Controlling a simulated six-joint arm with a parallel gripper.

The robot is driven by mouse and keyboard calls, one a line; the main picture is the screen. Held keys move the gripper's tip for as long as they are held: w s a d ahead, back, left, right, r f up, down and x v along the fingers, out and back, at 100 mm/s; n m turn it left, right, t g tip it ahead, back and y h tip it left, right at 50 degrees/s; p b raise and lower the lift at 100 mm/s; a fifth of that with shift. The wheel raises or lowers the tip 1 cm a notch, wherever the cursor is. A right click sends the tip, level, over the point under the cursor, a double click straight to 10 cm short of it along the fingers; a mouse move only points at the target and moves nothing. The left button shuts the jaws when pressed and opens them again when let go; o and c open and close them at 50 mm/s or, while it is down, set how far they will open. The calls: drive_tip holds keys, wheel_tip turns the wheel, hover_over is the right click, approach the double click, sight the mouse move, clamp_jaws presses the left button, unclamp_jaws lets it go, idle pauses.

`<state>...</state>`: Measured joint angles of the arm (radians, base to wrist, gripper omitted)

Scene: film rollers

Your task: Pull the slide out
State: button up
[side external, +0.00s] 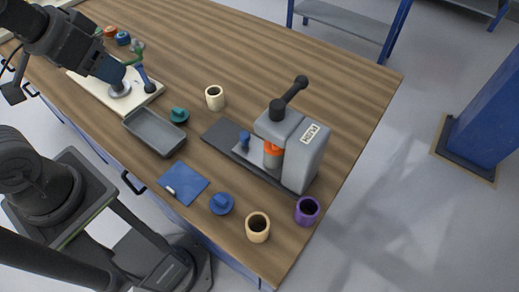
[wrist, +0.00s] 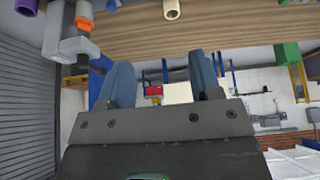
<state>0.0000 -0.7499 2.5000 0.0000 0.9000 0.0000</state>
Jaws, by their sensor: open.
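A grey press-like machine (side external: 298,148) with a black lever stands at the right part of the table in the side view. Its flat slide (side external: 240,153) carries a blue knob (side external: 244,140) and lies on the dark base, with an orange part (side external: 272,150) at the machine's front. The machine also shows inverted at the upper left of the wrist view (wrist: 72,40), with its blue knob (wrist: 84,8) at the top edge. My gripper is at the upper left in the side view, over the white board and far from the slide. In the wrist view my gripper (wrist: 163,82) is open, with nothing between its fingers.
A grey tray (side external: 137,121), teal lid (side external: 179,115) and cream cup (side external: 214,97) lie between my gripper and the machine.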

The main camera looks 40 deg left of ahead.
drive_tip(key=shift+c, duration=0.3)
drive_tip(key=n+g, duration=0.6)
drive_tip(key=n, duration=0.3)
hover_over(245, 134)
wheel_tip(245, 134, down, 13)
wheel_tip(245, 134, down, 13)
drive_tip(key=shift+r, duration=0.15)
clamp_jaws()
